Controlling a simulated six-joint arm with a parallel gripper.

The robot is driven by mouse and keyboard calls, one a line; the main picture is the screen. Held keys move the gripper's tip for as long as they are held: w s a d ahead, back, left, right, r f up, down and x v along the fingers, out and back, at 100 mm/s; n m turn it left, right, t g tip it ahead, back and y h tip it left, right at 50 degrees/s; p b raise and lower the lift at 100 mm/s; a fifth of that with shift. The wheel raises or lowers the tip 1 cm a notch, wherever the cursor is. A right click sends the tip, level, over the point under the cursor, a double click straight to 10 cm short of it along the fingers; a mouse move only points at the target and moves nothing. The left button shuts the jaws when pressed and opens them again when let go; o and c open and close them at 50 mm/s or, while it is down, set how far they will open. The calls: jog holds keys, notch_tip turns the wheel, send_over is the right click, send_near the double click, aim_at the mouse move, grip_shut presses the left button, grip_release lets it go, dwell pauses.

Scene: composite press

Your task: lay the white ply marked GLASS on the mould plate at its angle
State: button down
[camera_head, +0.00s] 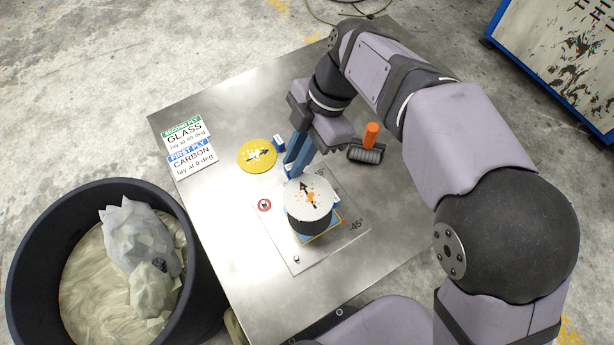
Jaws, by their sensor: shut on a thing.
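The round white ply (310,197) has a black arrow and orange marks; the arrow points up and slightly left. Any word on the ply is too small to read. My gripper (291,169) is shut on the ply's small tab at its upper-left edge. The ply is over the middle of the pale mould plate (281,234), which has a "-45°" mark at its right. A dark round shape (311,226) shows below the ply's near edge, with blue and yellow edges under it. I cannot tell whether the ply touches what is beneath it.
A yellow round ply (256,157) with an arrow and blue tab lies left of my gripper. Cards (189,148) read SECOND PLY GLASS, lay at 90 deg, and FIRST PLY CARBON, lay at 0 deg. An orange-handled roller (369,143) lies right. A dark bin (30,262) stands left of the table.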

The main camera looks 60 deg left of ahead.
aim_at(298, 182)
jog(key=shift+n, duration=0.3)
jog(key=shift+f, duration=0.1)
jog(key=shift+f, duration=4.9)
jog(key=shift+f, duration=0.1)
jog(key=c, duration=2.2)
grip_release()
jog(key=shift+f, duration=0.1)
jog(key=o, duration=0.5)
jog(key=shift+c, duration=0.2)
